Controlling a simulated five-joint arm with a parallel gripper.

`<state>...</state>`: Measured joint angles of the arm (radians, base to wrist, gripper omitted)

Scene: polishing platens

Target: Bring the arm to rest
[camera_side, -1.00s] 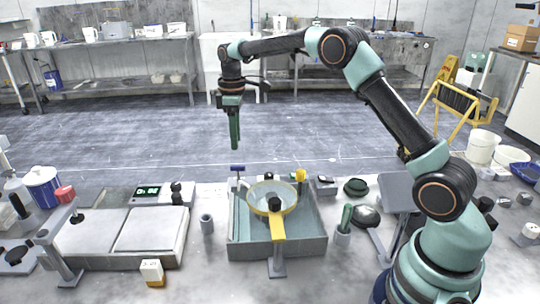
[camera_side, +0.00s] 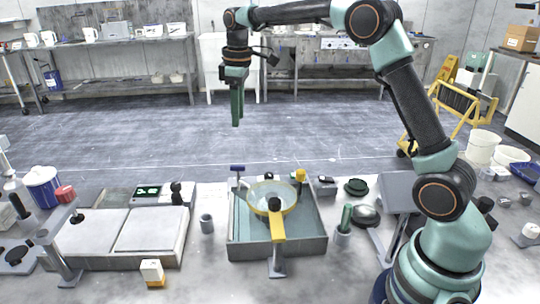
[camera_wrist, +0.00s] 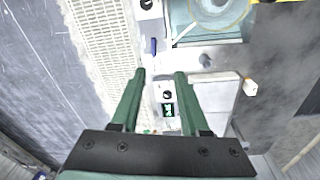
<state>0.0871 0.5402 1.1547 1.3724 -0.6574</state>
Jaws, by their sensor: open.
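My gripper (camera_side: 237,122) hangs pointing down, high above the bench, up and to the left of the polishing basin. Its two green fingers are apart with nothing between them. In the wrist view my gripper (camera_wrist: 160,76) is open and empty, with the bench far below. My arm is raised and bent, and its fingertips touch nothing.
A grey basin (camera_side: 240,243) holding a round bowl (camera_side: 259,188) with a yellow arm stands mid-bench. Left of it is a twin-platen unit (camera_side: 152,228) with a green display (camera_side: 148,191). A grey cup (camera_side: 206,223) stands between them. The air around my gripper is clear.

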